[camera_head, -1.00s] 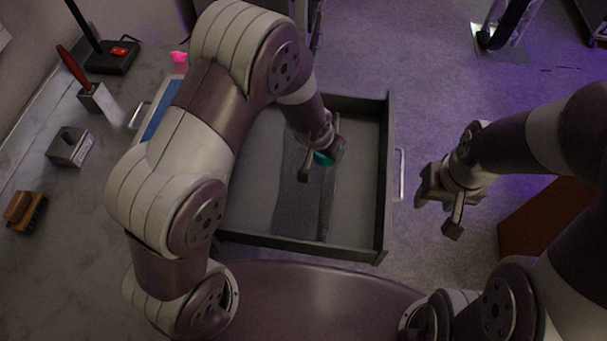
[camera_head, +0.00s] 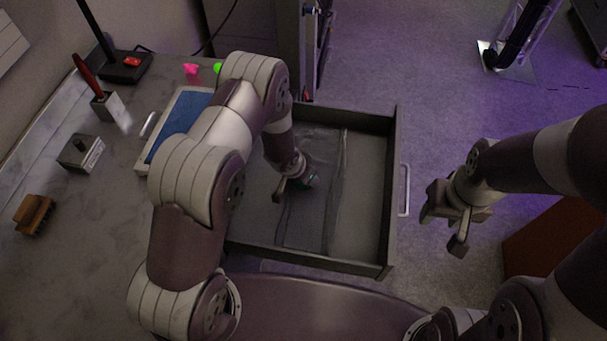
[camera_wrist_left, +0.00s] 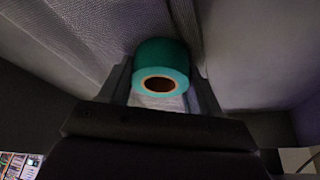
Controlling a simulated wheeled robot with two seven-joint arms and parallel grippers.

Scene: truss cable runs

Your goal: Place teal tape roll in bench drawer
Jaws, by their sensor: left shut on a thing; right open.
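The teal tape roll (camera_wrist_left: 162,65) sits between the fingers of my left gripper (camera_wrist_left: 162,88) in the left wrist view, its round core hole facing the camera. My left gripper (camera_head: 296,186) is shut on the roll and reaches over the open bench drawer (camera_head: 365,211). Whether the roll touches the drawer floor cannot be told. My right gripper (camera_head: 446,225) is open and empty, to the right of the drawer handle (camera_head: 405,190).
A dark mesh liner (camera_head: 312,215) lies in the drawer, with bare floor on its right.

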